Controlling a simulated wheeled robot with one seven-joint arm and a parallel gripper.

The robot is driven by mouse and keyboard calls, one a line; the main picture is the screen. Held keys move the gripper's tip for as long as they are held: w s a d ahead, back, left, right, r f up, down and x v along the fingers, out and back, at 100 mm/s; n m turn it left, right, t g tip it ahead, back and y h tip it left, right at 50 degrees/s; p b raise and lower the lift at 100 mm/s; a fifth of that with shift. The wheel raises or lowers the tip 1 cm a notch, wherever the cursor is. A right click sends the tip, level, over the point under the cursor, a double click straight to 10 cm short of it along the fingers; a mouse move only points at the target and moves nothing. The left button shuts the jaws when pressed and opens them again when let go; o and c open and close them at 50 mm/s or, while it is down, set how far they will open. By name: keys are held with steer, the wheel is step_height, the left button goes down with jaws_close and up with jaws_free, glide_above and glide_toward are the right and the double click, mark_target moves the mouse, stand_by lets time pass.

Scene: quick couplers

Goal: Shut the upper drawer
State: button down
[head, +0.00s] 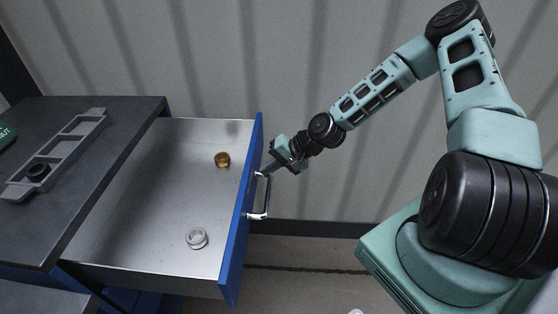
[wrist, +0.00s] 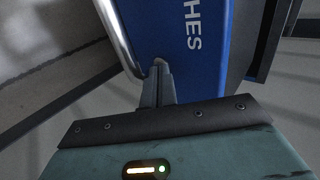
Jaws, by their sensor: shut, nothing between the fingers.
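The upper drawer (head: 160,215) is pulled well out of the cabinet, with a grey inside and a blue front (head: 243,210). Its metal bar handle (head: 262,197) is on the outer face of the front. My gripper (head: 267,171) is at the outer side of the front, close to the handle's far end. In the wrist view my gripper (wrist: 160,70) has its fingers together with nothing between them, against or very near the blue front (wrist: 190,60). The handle (wrist: 119,35) runs just left of the fingertips there. I cannot tell for sure whether they touch.
A brass ring (head: 222,160) and a silver ring (head: 196,238) lie in the drawer. On the dark cabinet top (head: 110,165) is a grey rack (head: 62,150) holding a black ring (head: 39,171). A corrugated wall stands behind. Floor is open below the handle.

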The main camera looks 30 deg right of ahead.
steer(key=shift+x, duration=0.8)
